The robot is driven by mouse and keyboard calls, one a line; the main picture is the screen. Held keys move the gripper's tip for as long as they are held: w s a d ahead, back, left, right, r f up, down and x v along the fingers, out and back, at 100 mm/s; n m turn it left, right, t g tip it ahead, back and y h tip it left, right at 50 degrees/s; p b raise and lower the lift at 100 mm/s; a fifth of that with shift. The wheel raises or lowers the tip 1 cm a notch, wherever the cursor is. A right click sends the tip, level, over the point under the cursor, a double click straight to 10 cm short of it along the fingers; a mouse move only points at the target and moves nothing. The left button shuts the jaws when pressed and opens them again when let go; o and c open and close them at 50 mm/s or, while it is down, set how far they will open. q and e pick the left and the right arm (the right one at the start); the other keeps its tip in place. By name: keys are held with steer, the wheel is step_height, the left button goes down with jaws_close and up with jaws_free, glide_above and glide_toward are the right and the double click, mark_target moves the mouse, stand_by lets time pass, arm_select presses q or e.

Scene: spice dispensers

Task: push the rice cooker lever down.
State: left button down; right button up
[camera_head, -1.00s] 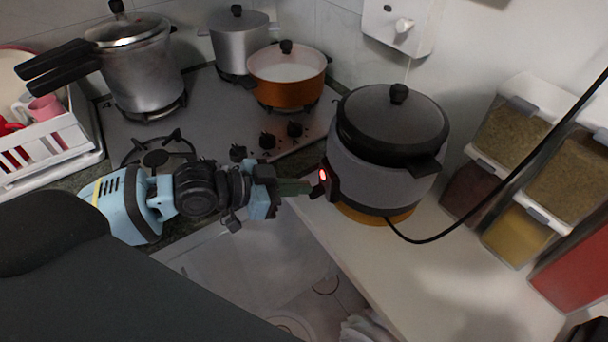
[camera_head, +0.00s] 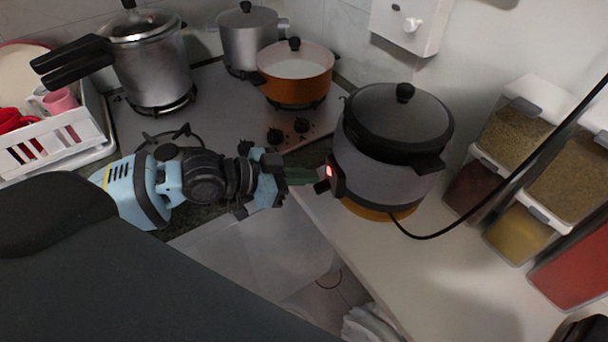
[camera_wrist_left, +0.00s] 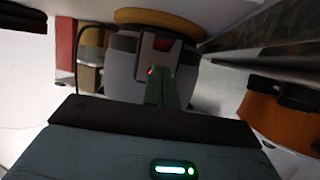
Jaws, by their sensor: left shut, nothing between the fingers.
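The rice cooker (camera_head: 378,178) is grey with a black lid and stands on a round yellow-brown base at the counter's left edge. Its dark front panel (camera_head: 337,183) has a lit red light (camera_head: 329,171). A small dark lever (camera_head: 321,187) juts out below the light. My left gripper (camera_head: 309,178) is shut and empty, its green fingers pointing at the panel, with the tips close to the lever. In the left wrist view the shut fingers (camera_wrist_left: 166,88) overlap the panel (camera_wrist_left: 153,58) of the inverted cooker. I cannot tell whether they touch the lever. My right gripper is not in view.
An orange pot (camera_head: 297,85) and a pressure cooker (camera_head: 152,70) stand on the stove behind my left arm. Spice dispensers (camera_head: 523,229) stand at the right. A black cable crosses to the cooker. The white counter (camera_head: 430,280) in front is clear.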

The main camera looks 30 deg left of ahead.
arm_select(q)
steer(key=v, duration=0.7)
steer(key=shift+s+a, duration=0.3)
steer(key=shift+r, duration=0.15)
stand_by(0.4)
